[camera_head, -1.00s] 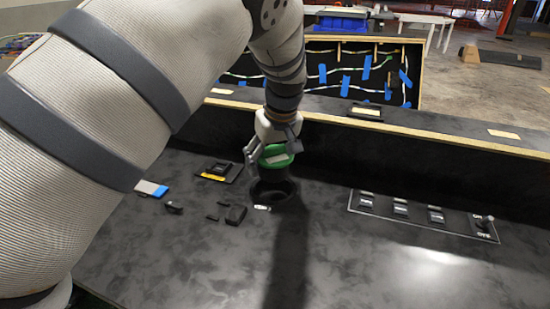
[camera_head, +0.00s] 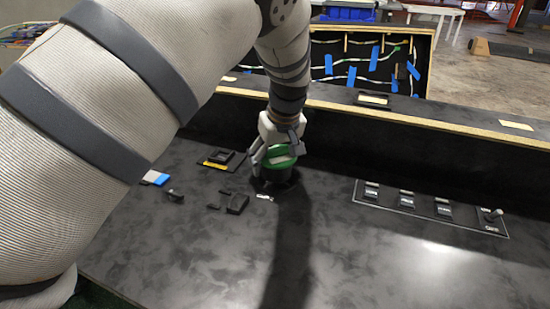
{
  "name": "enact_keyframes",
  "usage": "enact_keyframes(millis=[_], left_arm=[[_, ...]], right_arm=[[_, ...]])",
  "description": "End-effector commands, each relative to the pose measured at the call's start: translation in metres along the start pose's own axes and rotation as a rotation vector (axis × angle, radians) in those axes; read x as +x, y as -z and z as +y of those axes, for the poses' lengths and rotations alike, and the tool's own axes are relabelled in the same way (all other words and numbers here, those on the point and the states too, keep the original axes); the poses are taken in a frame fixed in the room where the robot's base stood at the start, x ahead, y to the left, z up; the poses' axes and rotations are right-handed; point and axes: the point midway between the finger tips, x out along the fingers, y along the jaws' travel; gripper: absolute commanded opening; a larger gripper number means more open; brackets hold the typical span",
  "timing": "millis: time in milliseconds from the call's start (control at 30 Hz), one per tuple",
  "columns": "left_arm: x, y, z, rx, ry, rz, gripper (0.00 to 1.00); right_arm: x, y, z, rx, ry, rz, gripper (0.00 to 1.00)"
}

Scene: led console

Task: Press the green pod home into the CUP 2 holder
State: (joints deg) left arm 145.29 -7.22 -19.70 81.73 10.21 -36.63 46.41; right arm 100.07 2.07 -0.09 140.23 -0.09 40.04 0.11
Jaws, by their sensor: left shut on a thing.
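The green pod (camera_head: 281,159) is in the fingers of my left gripper (camera_head: 278,153), which is shut on it. The pod sits right over a round black holder (camera_head: 276,183) in the console top, its lower part at or inside the holder's mouth. I cannot tell how deep it sits. A small white label (camera_head: 264,198) lies in front of the holder, its text too small to read. The fingers hide part of the pod's side. My right gripper is not in view.
A panel with several switches (camera_head: 430,208) lies to the right. Small black parts (camera_head: 235,203), a yellow-edged black block (camera_head: 220,160) and a white-and-blue piece (camera_head: 155,178) lie to the left. A raised wooden-edged ledge (camera_head: 400,119) runs behind the holder.

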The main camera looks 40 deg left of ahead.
Motion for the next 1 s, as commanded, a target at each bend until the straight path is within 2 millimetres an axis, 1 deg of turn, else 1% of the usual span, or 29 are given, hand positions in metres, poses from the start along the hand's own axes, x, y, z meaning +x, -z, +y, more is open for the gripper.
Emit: enact_keyframes(millis=[1000], left_arm=[[0.02, -0.006, 0.0, 0.0, 0.001, -0.001, 0.48]], right_arm=[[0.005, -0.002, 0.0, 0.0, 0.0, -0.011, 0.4]])
